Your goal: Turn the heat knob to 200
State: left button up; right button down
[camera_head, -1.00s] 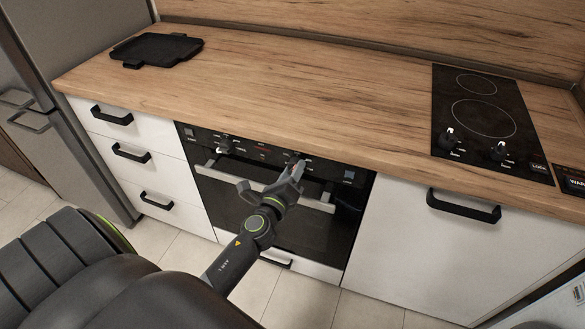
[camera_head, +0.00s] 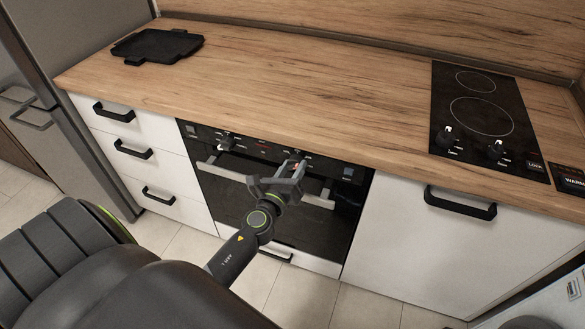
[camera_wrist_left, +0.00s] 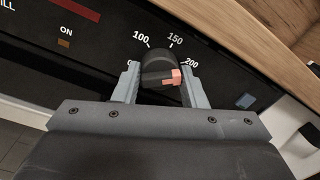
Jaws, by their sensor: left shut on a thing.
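The heat knob (camera_wrist_left: 158,66) is a round black knob on the oven's black front panel. In the left wrist view it sits between the two grey fingers of my left gripper (camera_wrist_left: 160,84), which is shut on it. Its pinkish-red pointer (camera_wrist_left: 173,77) points right, close to the 200 mark (camera_wrist_left: 191,64) and seemingly slightly below it. The 100 and 150 marks show above the knob; the 0 mark is partly hidden by the left finger. In the head view, my left gripper (camera_head: 294,166) is at the oven panel's right half. My right gripper is not in view.
A second oven knob (camera_head: 225,142) is at the panel's left. The oven handle (camera_head: 222,172) runs below the panel, partly behind my gripper. The wooden worktop (camera_head: 300,95) overhangs above. A black tray (camera_head: 157,46) and a cooktop (camera_head: 485,118) are on it.

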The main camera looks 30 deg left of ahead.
pick_arm(q)
jog(key=o, duration=1)
jog(key=shift+s, duration=0.1)
jog(key=shift+s+d+f+b, duration=0.1)
jog(key=shift+s+d+b, duration=0.55)
jog(key=shift+s, duration=2.15)
jog(key=shift+s+d+b, duration=0.4)
jog(key=shift+s+b, duration=0.55)
jog(key=shift+s, duration=1.9)
jog(key=shift+s+d+f+b, duration=0.1)
jog(key=shift+s+d+b, duration=0.55)
jog(key=shift+s, duration=2.15)
